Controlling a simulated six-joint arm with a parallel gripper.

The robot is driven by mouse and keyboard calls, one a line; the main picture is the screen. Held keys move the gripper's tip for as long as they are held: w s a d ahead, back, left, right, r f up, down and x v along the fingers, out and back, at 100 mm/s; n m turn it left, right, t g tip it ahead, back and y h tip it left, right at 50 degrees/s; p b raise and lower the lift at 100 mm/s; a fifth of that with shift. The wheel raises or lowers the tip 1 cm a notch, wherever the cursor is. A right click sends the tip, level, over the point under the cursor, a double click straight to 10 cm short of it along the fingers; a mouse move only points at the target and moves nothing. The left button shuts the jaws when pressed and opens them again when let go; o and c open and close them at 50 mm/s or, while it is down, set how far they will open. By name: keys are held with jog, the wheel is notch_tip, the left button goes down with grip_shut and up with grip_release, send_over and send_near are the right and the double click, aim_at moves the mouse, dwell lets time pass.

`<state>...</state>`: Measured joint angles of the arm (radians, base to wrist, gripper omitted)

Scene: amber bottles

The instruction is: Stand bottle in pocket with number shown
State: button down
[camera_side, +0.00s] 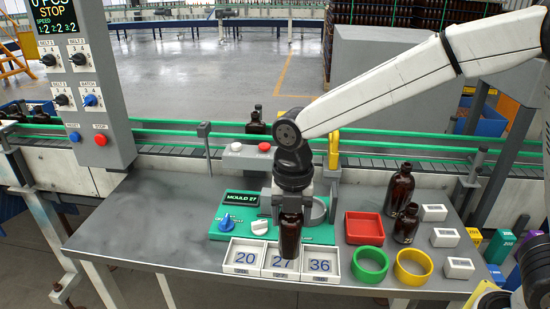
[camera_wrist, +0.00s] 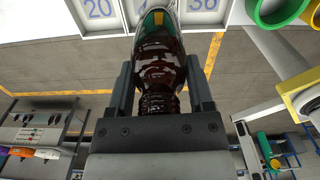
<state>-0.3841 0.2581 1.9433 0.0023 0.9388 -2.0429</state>
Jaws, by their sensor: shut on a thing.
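My gripper (camera_side: 290,208) is shut on an amber bottle (camera_side: 290,238) and holds it upright, neck toward the jaws. In the wrist view the bottle (camera_wrist: 160,70) sits between the two fingers (camera_wrist: 162,92). The white pocket tray (camera_side: 281,274) has three pockets marked 20, 27 and 36. In the side view the bottle's lower end overlaps the middle pocket, 27; I cannot tell whether it is inside or just above. A green device (camera_side: 228,240) behind the tray has a display (camera_side: 241,199) reading MOULD 27.
Two amber bottles (camera_side: 401,190) stand on the table at the right. Near them are a red tray (camera_side: 364,228), a green ring (camera_side: 370,265), a yellow ring (camera_side: 413,266) and several small white boxes (camera_side: 444,237). The table's left side (camera_side: 150,220) is clear.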

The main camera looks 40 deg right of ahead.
aim_at(283, 232)
jog(key=shift+w+a+f, duration=0.2)
jog(key=shift+w+f, duration=0.4)
jog(key=shift+f, duration=0.1)
jog(key=shift+w+f, duration=0.1)
jog(key=shift+w+f, duration=0.1)
jog(key=shift+f, duration=1.65)
jog(key=shift+f, duration=0.15)
grip_release()
notch_tip(283, 232, up, 12)
jog(key=shift+r, duration=0.2)
